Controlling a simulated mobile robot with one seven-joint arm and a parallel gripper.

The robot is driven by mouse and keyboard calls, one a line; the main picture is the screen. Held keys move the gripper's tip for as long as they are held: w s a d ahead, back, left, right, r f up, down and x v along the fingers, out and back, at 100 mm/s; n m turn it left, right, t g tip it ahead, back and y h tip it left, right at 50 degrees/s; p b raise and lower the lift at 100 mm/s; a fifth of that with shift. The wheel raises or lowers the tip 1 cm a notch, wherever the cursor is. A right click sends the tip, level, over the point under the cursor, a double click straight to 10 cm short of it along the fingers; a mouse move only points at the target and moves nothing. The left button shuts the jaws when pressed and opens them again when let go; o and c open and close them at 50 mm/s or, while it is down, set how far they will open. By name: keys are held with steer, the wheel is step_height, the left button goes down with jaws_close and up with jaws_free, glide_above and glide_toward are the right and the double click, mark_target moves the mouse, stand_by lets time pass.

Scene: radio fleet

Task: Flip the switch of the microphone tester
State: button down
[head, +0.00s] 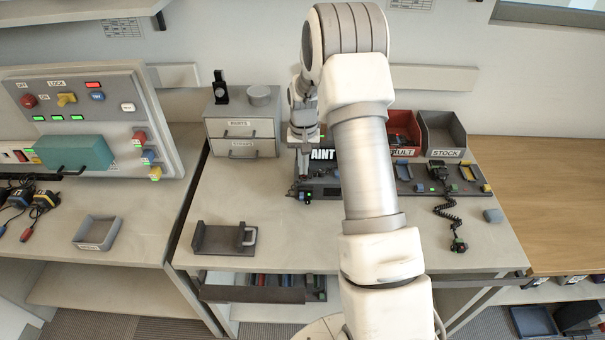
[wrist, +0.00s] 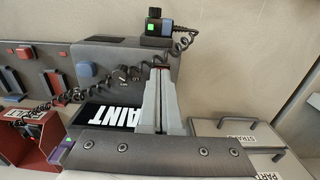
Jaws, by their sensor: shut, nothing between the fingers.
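My gripper (wrist: 160,82) is shut and empty, its fingers together, in the middle of the wrist view. In the head view my gripper (head: 304,172) points down at the back of the middle bench, in front of a dark sign ending in "AINT". In the wrist view the fingertips overlap the edge of a dark grey box (wrist: 112,58), which I take to be the microphone tester. A small red spot shows at the tips. I cannot tell whether they touch it. The switch and its position are not clear; the fingers partly cover that area.
A handset with a green light (wrist: 155,28) and coiled cord lies beyond the tips in the wrist view. The drawer unit (head: 240,130) stands left of my gripper. A red bin (head: 403,146) and a STOCK bin (head: 442,133) stand right.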

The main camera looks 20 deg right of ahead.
steer(key=shift+f, duration=0.2)
steer(key=shift+r, duration=0.1)
steer(key=shift+r+p, duration=1.95)
steer(key=shift+r, duration=1.5)
